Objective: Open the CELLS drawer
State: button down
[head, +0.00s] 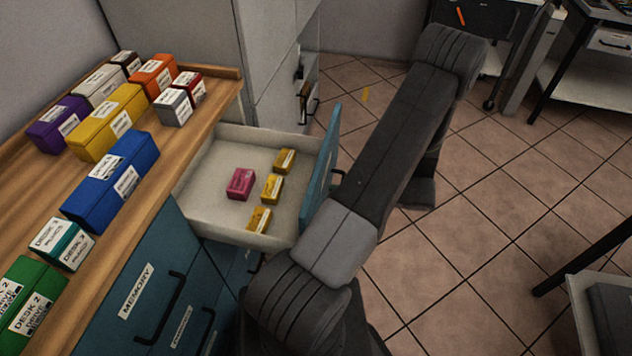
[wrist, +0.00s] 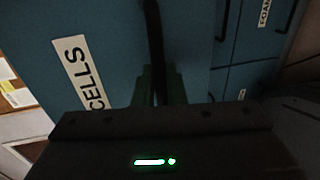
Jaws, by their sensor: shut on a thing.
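In the wrist view a teal drawer front fills the left and middle, with a white CELLS label (wrist: 81,72). Its dark upright bar handle (wrist: 153,35) runs down between the fingers of my gripper (wrist: 158,86), which is shut on it. In the head view a drawer stands well open, with pale inside walls (head: 215,165) and a teal front (head: 321,165) facing right. Its label does not show there. It holds a pink box (head: 241,184) and several yellow boxes (head: 272,189). My arm hides my gripper in the head view.
A closed MEMORY drawer (head: 140,290) is nearer, below the wooden top (head: 110,195) with several coloured boxes. A grey cabinet (head: 270,60) stands behind. Tiled floor (head: 480,230) is clear right of my arm. A pale-rimmed container (head: 577,310) is at the lower right.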

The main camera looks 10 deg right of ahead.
jog(key=shift+f+v, duration=0.2)
jog(key=shift+v, duration=0.85)
jog(key=shift+f+v, duration=0.25)
jog(key=shift+v, duration=0.75)
jog(key=shift+d, duration=0.1)
jog(key=c, duration=1.6)
grip_release()
jog(key=shift+c, duration=0.2)
jog(key=v, duration=1.4)
jog(key=x, duration=1.4)
